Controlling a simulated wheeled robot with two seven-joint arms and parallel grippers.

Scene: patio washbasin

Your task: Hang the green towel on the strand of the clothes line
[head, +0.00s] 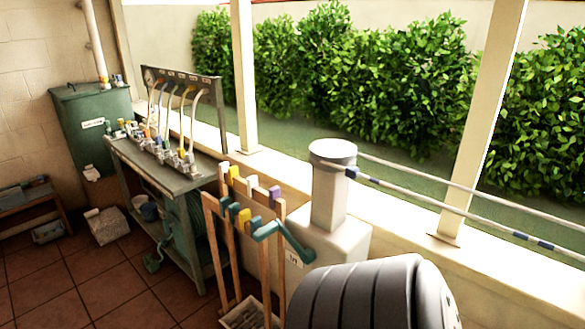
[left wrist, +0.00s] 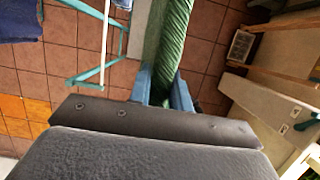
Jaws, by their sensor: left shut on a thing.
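The green towel (left wrist: 172,38) shows in the left wrist view as a folded, ribbed strip running up out of the frame. My left gripper (left wrist: 162,88) is shut on it, with one blue finger on each side. The clothes line (head: 465,205) shows in the head view as two pale strands running from the capped post (head: 329,190) to the right edge. The nearer strand has blue bands. The towel and my left gripper do not show in the head view, so their distance from the strand cannot be told. My right gripper is in neither view.
Wooden-handled tools (head: 240,225) with coloured heads stand left of the post. A workbench (head: 165,175) with taps and hoses is farther left, beside a green cabinet (head: 92,130). A white roof column (head: 488,115) rises behind the strands. A pale blue frame (left wrist: 102,62) stands near the towel.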

